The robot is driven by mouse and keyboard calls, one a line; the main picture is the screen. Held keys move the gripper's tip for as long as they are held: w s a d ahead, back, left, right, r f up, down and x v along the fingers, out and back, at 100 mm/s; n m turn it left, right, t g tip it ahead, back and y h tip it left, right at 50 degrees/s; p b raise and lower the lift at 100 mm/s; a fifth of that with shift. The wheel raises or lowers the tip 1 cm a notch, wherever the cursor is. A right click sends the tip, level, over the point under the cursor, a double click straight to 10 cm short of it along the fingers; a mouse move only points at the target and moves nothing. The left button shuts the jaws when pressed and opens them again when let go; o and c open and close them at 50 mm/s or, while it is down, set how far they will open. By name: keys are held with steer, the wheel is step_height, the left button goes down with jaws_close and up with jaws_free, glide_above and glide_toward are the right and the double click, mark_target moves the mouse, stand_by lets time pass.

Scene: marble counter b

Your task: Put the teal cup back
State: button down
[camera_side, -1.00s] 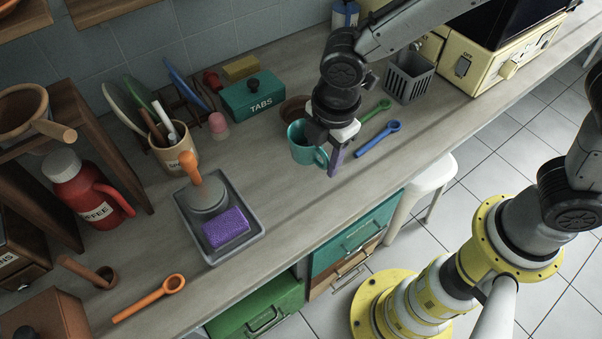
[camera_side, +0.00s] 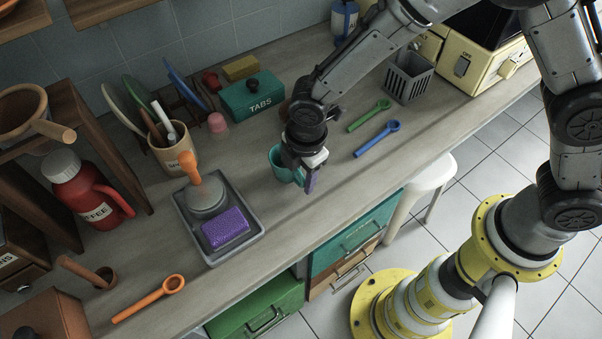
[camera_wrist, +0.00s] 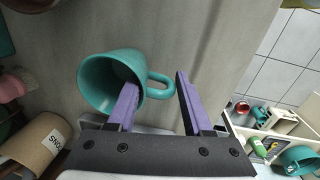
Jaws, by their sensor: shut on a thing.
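The teal cup (camera_side: 275,160) is over the middle of the counter, partly hidden behind my gripper (camera_side: 308,180) in the side view. In the wrist view the teal cup (camera_wrist: 97,72) has its mouth toward the camera and its handle to the right. My gripper (camera_wrist: 157,92) is shut on the cup's handle side: one purple finger reaches inside the mouth and the other is outside, beyond the handle. Whether the cup's base touches the counter, I cannot tell.
A grey tray (camera_side: 254,249) with a purple sponge (camera_side: 226,229) lies to the left. A teal TABS box (camera_side: 252,98) and a pink cup (camera_side: 217,123) stand behind. Green (camera_side: 368,115) and blue (camera_side: 377,139) spoons lie to the right. Bare counter lies between tray and cup.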

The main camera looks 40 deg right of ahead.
steer(key=shift+f, duration=0.1)
steer(key=shift+c, duration=1.5)
jaws_free()
step_height(320, 180, up, 12)
steer(key=s, duration=0.1)
steer(key=shift+s, duration=0.15)
steer(key=s+d+r+m+t, duration=0.1)
steer(key=s+d+r+m, duration=0.1)
steer(key=d+r+m, duration=0.5)
steer(key=s+d+r+m+t, duration=0.3)
steer(key=s+d+r+m, duration=0.1)
steer(key=s+d+m, duration=0.8)
steer(key=s+d, duration=0.3)
steer(key=d, duration=0.2)
steer(key=shift+s+d+r, duration=0.15)
steer(key=shift+s+d, duration=0.05)
steer(key=shift+d, duration=0.15)
